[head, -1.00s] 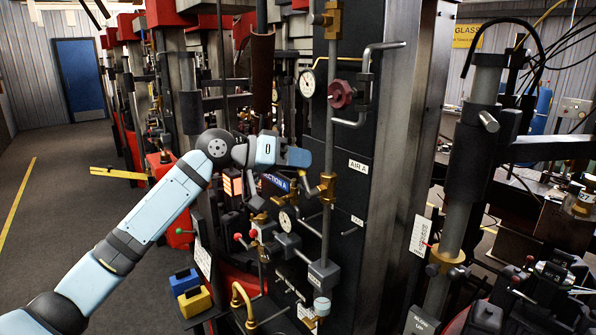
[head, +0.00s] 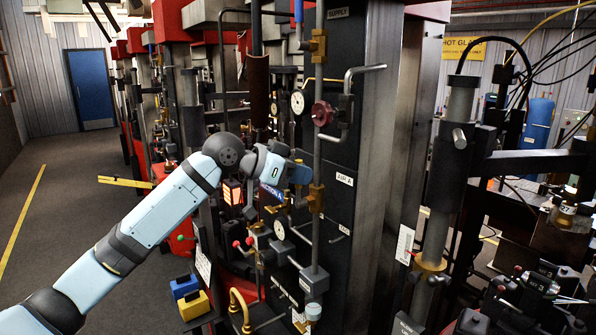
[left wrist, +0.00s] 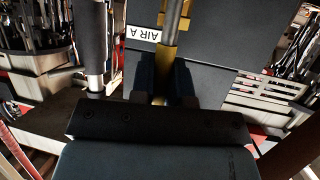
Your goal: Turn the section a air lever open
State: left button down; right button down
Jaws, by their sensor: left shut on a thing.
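The AIR A label (head: 344,179) is on the dark panel, right of a vertical grey pipe with a brass valve (head: 316,197). The label also shows, turned round, in the left wrist view (left wrist: 143,34). My left gripper (head: 303,174) is at the pipe, just above and left of the brass valve. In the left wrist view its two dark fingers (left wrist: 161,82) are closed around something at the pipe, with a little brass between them. The air lever is mostly hidden by the fingers, so its angle cannot be told. My right gripper is out of view.
A dark red handwheel (head: 322,113) and a bent grey pipe (head: 350,95) are above the gripper. A gauge (head: 280,230) and small red-knobbed levers (head: 243,242) are below. A thick steel post (head: 390,150) stands right of the panel. The floor at left is clear.

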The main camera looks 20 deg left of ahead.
pick_arm(q)
jog(key=shift+f, duration=0.1)
dwell(0.3)
jog(key=c, duration=1.1)
grip_release()
jog(key=shift+s, duration=0.1)
jog(key=shift+s+a, duration=0.15)
jog(key=shift+a, duration=0.1)
jog(key=b+v, duration=0.3)
jog(key=v, duration=1)
jog(key=shift+r, duration=0.3)
